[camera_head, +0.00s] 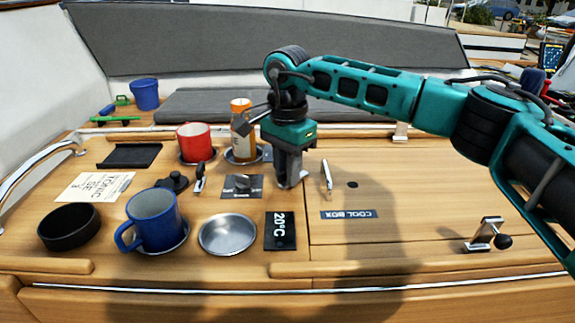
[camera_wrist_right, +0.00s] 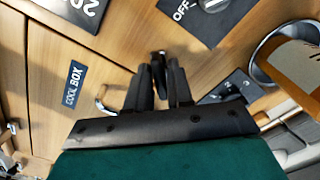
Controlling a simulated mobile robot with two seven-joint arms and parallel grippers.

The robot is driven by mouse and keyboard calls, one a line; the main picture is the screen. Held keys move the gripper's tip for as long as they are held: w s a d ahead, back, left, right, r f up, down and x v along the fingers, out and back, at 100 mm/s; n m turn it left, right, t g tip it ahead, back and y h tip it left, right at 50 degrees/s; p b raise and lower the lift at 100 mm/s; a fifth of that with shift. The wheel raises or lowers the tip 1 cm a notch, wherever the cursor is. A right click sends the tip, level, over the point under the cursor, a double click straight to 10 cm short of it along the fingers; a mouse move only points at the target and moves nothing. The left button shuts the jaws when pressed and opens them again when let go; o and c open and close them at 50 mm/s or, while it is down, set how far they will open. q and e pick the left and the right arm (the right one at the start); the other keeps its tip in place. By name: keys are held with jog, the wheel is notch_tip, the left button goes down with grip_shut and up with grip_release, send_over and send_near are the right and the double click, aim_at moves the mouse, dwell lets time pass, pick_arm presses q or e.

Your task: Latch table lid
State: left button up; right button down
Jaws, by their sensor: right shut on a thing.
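The wooden table lid (camera_head: 420,200) lies flat and closed at the right of the table, with a COOL BOX label (camera_head: 350,214). Its seam shows as a thin dark line. My right gripper (camera_head: 289,182) points down at the lid's left edge. In the right wrist view its fingers (camera_wrist_right: 158,88) are shut on a small dark latch (camera_wrist_right: 158,62), mostly hidden between the fingertips. A metal handle (camera_head: 326,178) stands beside the gripper on the lid; it also shows in the right wrist view (camera_wrist_right: 103,98). My left gripper is not in view.
A blue mug (camera_head: 156,222), steel bowl (camera_head: 227,235) and black 20°C panel (camera_head: 280,231) are in front-left of the gripper. A switch plate (camera_head: 241,187), red mug (camera_head: 195,143) and bottle (camera_head: 241,133) are close behind-left. A metal bracket with black knob (camera_head: 485,235) stands front right.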

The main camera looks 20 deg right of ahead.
jog(key=m, duration=0.4)
jog(key=shift+r+m+p, duration=0.1)
jog(key=shift+m+p, duration=0.2)
jog(key=m, duration=0.4)
jog(key=shift+m, duration=0.3)
jog(key=c, duration=1.1)
grip_release()
notch_tip(320, 180, up, 13)
jog(key=shift+p, duration=0.4)
